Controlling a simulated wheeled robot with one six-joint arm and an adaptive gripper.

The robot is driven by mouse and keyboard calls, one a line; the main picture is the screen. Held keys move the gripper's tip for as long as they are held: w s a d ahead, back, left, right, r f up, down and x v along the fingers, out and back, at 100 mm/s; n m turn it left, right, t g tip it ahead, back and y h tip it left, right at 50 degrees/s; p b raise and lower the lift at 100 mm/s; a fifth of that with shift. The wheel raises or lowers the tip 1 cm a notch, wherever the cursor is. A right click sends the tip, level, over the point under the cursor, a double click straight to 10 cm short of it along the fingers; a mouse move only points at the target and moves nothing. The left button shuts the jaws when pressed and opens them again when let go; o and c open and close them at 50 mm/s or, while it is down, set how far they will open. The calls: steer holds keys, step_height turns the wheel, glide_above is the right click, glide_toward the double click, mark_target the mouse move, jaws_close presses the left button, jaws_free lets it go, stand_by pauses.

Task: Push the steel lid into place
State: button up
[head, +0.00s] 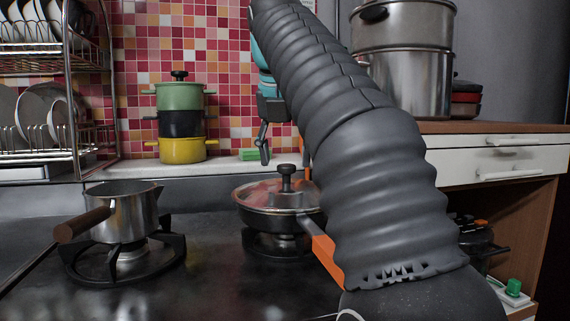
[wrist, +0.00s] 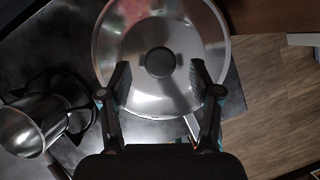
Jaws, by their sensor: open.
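The steel lid (head: 262,192), shiny with a black knob (head: 287,178), lies on a dark pan (head: 270,222) with an orange handle (head: 326,260) on the right burner. I cannot tell whether it sits fully seated. In the wrist view the round lid (wrist: 150,102) fills the upper middle, with its knob (wrist: 160,62) near the centre. My gripper (wrist: 160,75) is open and empty, its two fingers on either side of the knob in that view. In the head view one finger shows above and behind the lid, apart from it; my arm hides the rest.
A steel saucepan (head: 122,215) with a wooden handle stands on the left burner. Stacked green, black and yellow pots (head: 181,120) stand on the back ledge. A dish rack (head: 72,100) is at the left. Large steel pots (head: 405,75) stand on the right counter (head: 490,128).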

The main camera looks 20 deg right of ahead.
steer(key=shift+v, duration=1)
steer(key=s+a, duration=0.5)
steer(key=s, duration=0.6)
